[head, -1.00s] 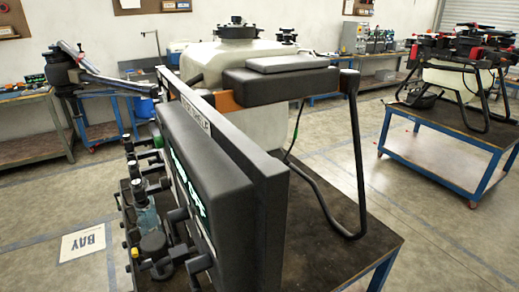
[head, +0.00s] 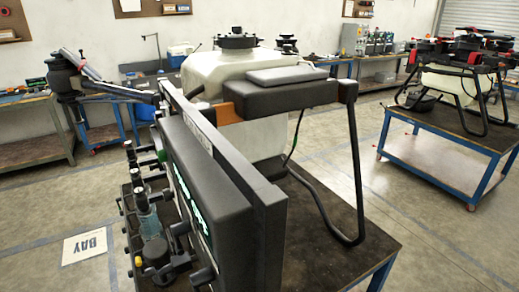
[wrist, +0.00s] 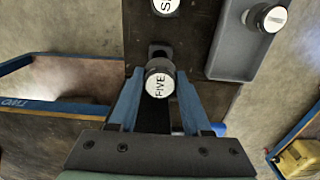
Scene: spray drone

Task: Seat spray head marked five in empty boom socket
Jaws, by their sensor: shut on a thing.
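In the wrist view my gripper (wrist: 158,100) has its two blue fingers closed on the dark spray head marked FIVE (wrist: 158,84). Its round white cap faces the camera, with the lettering turned sideways. Below it, the grip contact is partly hidden by the head and fingers. In the head view the spray drone (head: 235,75), with a pale tank and black frame, stands on a workbench. I cannot make out my gripper there. An empty boom socket cannot be told apart in either view.
Another white-capped head (wrist: 165,6) is cut off at the wrist view's top edge. A grey tray (wrist: 228,62) holds a further capped head (wrist: 270,17) to the right. Black panel and fittings (head: 150,225) crowd the head view's lower left. Open floor (head: 440,245) lies right.

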